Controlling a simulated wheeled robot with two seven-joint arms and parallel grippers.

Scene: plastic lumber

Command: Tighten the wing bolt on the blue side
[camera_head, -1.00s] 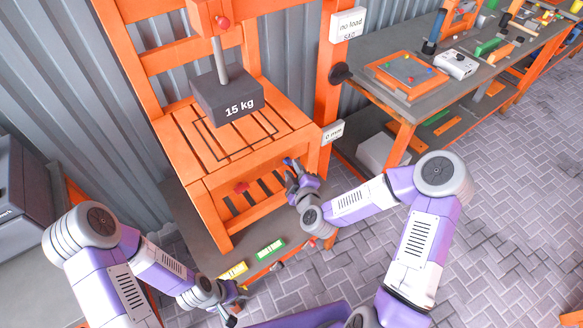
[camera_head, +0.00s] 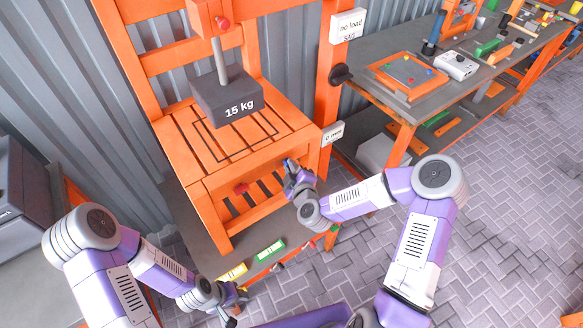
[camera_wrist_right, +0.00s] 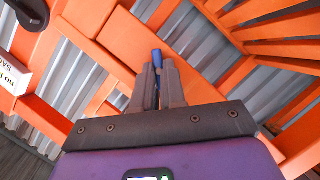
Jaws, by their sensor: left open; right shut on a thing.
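The orange stand (camera_head: 262,170) holds a slatted platform below a dark block marked 15 kg (camera_head: 228,95). My right gripper (camera_head: 289,164) is at the front right corner of the platform. In the right wrist view, its fingers (camera_wrist_right: 158,88) are closed around a small blue part (camera_wrist_right: 157,58), which looks like the blue wing bolt; only its tip shows above the fingers, against the orange frame. A red knob or bolt (camera_head: 241,187) sits on the front of the stand, to the left. My left gripper (camera_head: 238,306) is low, in front of the stand, open and apart from it.
A yellow-labelled piece (camera_head: 233,272) and a green one (camera_head: 271,249) lie on the low base ledge. A grey workbench (camera_head: 470,90) with tools stands at the right. Signs (camera_head: 347,25) and a black knob (camera_head: 341,74) are on the orange post.

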